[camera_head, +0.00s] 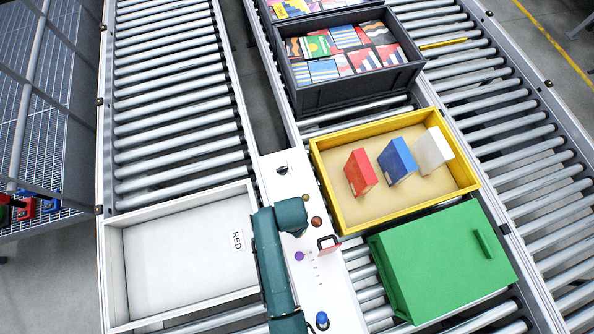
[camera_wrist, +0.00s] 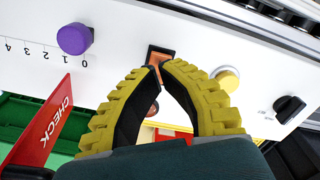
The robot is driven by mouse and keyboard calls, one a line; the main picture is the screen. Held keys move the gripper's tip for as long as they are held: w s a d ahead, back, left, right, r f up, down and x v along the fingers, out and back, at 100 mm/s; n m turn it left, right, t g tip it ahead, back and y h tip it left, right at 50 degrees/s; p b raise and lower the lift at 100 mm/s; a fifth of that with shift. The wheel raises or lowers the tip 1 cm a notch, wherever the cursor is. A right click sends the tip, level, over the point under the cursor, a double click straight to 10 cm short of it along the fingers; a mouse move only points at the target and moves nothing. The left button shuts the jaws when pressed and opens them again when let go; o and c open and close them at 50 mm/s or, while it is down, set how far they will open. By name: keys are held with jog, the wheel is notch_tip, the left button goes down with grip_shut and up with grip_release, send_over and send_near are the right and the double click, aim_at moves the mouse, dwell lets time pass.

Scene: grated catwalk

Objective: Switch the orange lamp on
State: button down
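In the wrist view an orange square rocker switch (camera_wrist: 160,54) in a dark frame sits on the white control panel (camera_wrist: 120,60). The tips of my gripper (camera_wrist: 160,68) are together just over its near edge; whether they touch it I cannot tell. The yellow-padded fingers are shut with nothing visible held between them. The round orange lamp (camera_wrist: 154,108) shows partly between the fingers, dull brown-orange and not glowing. In the head view the lamp (camera_head: 316,221) is right of my teal gripper housing, which hides the switch and the fingertips.
The panel also has a purple slider knob (camera_wrist: 74,39) on a numbered scale, a yellow lamp (camera_wrist: 228,80), a black rotary knob (camera_wrist: 289,108) and a blue knob (camera_head: 322,318). A red CHECK flag (camera_wrist: 42,125) stands close to the gripper. Trays flank the panel.

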jog(key=shift+f+b, duration=1.25)
jog(key=shift+f, duration=0.5)
dwell(0.7)
notch_tip(320, 180, up, 7)
jog(key=p, duration=0.7)
jog(key=shift+r+p, duration=0.15)
jog(key=shift+p, duration=0.15)
